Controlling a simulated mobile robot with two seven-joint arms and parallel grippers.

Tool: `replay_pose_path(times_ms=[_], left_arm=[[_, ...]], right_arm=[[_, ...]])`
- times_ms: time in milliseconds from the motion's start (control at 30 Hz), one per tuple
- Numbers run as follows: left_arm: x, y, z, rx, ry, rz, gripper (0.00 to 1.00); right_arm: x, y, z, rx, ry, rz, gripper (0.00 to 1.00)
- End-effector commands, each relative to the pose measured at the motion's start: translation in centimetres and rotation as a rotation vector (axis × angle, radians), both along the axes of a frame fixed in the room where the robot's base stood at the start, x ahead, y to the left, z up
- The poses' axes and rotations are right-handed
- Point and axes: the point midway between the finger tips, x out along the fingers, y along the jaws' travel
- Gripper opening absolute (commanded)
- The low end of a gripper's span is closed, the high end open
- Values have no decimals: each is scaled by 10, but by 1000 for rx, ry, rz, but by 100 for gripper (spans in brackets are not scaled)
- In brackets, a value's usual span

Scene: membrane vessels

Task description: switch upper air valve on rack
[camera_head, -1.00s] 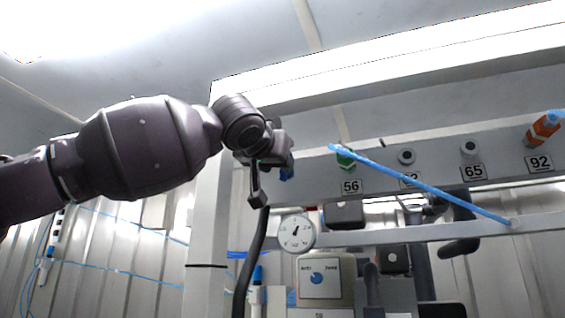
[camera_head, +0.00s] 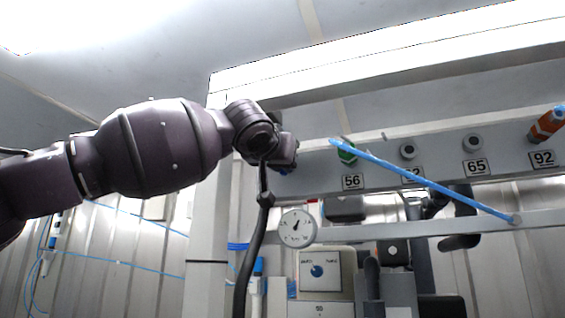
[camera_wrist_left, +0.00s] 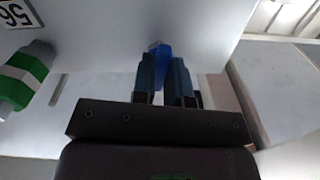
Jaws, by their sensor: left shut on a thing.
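The blue air valve handle (camera_wrist_left: 160,52) sits on the pale rack panel in the left wrist view. My left gripper (camera_wrist_left: 166,72) has its two dark fingers at the handle, one on each side, and is shut on it. In the head view my left gripper (camera_head: 284,163) is at the left end of the rack's upper rail (camera_head: 310,172). Only a sliver of blue shows there, and my wrist hides most of the handle. I cannot tell the handle's exact angle. My right gripper is not in view.
A green fitting (camera_wrist_left: 25,75) is beside the handle; it also shows in the head view (camera_head: 347,152) above label 56. A blue tube (camera_head: 430,184) slants across the rack. A round gauge (camera_head: 297,228) and a white switch box (camera_head: 326,271) are below. An orange fitting (camera_head: 546,124) is far right.

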Motion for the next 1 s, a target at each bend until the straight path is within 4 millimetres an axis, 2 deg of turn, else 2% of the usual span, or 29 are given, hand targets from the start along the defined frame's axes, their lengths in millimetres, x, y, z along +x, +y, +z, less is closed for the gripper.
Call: replay_pose_path(times_ms=[467, 1000], left_arm=[[1, 0, -2, 69, -19, -1, 0], [1, 1, -1, 341, -108, 1, 0]], right_arm=[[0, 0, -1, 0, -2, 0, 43], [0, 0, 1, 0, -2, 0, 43]])
